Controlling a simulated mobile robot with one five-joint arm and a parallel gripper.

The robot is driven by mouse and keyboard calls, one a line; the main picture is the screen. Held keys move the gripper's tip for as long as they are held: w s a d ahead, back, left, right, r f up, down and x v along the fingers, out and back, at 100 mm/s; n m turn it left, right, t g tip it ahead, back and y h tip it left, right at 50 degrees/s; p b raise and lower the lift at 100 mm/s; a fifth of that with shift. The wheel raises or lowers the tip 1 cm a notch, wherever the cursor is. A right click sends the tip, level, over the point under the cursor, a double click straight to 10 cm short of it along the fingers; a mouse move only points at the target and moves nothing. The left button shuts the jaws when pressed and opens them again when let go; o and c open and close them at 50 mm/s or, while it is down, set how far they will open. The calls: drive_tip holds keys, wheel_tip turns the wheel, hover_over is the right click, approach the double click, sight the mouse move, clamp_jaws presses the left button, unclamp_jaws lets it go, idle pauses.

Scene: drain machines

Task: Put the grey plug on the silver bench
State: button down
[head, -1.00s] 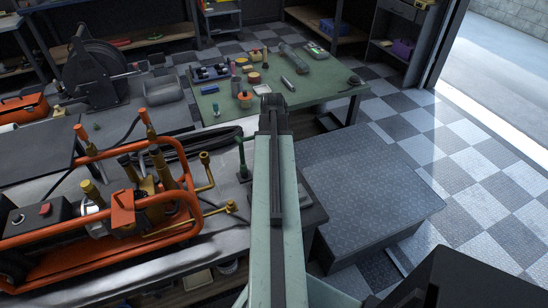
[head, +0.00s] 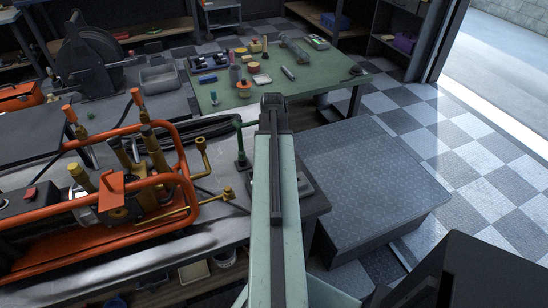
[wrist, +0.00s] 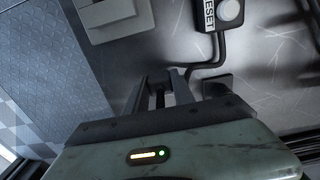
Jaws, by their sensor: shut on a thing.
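The silver bench (head: 190,238) runs along the left of the head view and carries an orange-framed machine. Its scratched metal top (wrist: 275,75) fills the right half of the wrist view, below my gripper. My gripper (wrist: 158,80) is over this surface, its two fingers close together. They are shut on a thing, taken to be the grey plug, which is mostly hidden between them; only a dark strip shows. In the head view my own arm hides the gripper. I cannot tell whether the plug touches the bench.
The orange machine (head: 125,215) and a green post (head: 241,145) stand on the bench. In the wrist view a RESET button (wrist: 229,9) with a black cable and a grey box (wrist: 112,17) are close by. A green table (head: 310,85) holds several small items. A grey platform (head: 365,185) lies right.

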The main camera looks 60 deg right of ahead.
drive_tip(key=shift+f+b, duration=0.6)
drive_tip(key=shift+f, duration=0.05)
drive_tip(key=c, duration=1)
unclamp_jaws()
drive_tip(key=shift+r, duration=0.15)
wheel_tip(320, 180, up, 8)
drive_tip(key=p, duration=0.8)
drive_tip(key=shift+f, duration=0.2)
